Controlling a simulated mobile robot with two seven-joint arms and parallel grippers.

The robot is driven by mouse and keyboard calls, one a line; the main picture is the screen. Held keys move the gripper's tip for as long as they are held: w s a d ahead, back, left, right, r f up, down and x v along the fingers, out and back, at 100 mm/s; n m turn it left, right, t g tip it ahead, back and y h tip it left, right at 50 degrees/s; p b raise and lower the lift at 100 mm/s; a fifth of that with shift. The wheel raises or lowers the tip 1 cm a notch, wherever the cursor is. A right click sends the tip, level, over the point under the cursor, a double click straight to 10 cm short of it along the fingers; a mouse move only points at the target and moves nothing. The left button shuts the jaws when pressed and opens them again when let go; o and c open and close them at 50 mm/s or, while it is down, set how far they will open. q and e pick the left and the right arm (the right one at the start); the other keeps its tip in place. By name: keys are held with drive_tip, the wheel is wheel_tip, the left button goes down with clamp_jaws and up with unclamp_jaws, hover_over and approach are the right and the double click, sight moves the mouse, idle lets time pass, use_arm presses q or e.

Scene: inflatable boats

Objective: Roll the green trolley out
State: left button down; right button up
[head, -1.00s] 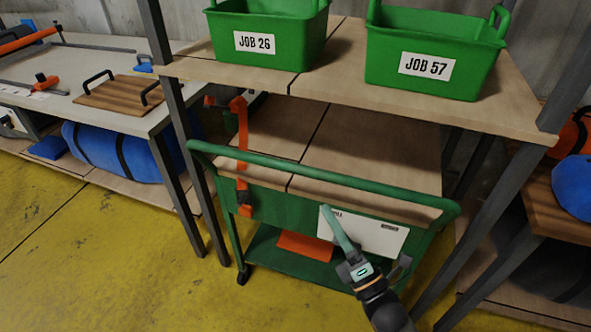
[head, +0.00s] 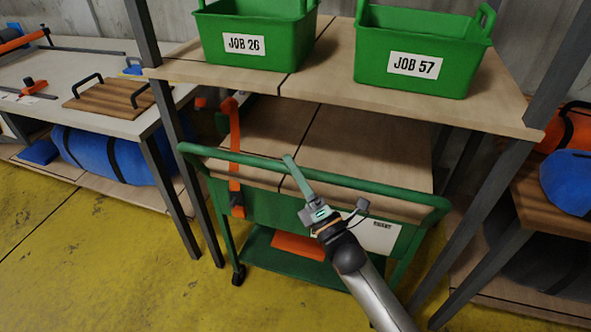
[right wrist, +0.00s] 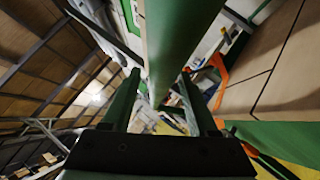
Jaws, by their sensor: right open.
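The green trolley (head: 277,205) stands under a workbench shelf, its long green handle bar (head: 375,188) facing me. My right gripper (head: 289,158) is at the middle of this bar, its fingers reaching across it. In the right wrist view the bar (right wrist: 185,35) runs between the two open fingers of the gripper (right wrist: 158,75), not clamped. An orange strap (head: 234,150) hangs over the trolley's left part. A white labelled plate (head: 375,237) on the trolley front is partly hidden by my arm. My left gripper is not in view.
Dark posts (head: 170,165) flank the trolley. A lower trolley deck (head: 262,262) holds an orange item (head: 298,246). Yellow floor (head: 120,260) is clear at left front.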

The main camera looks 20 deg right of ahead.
clamp_jaws()
idle(0.3)
idle(1.1)
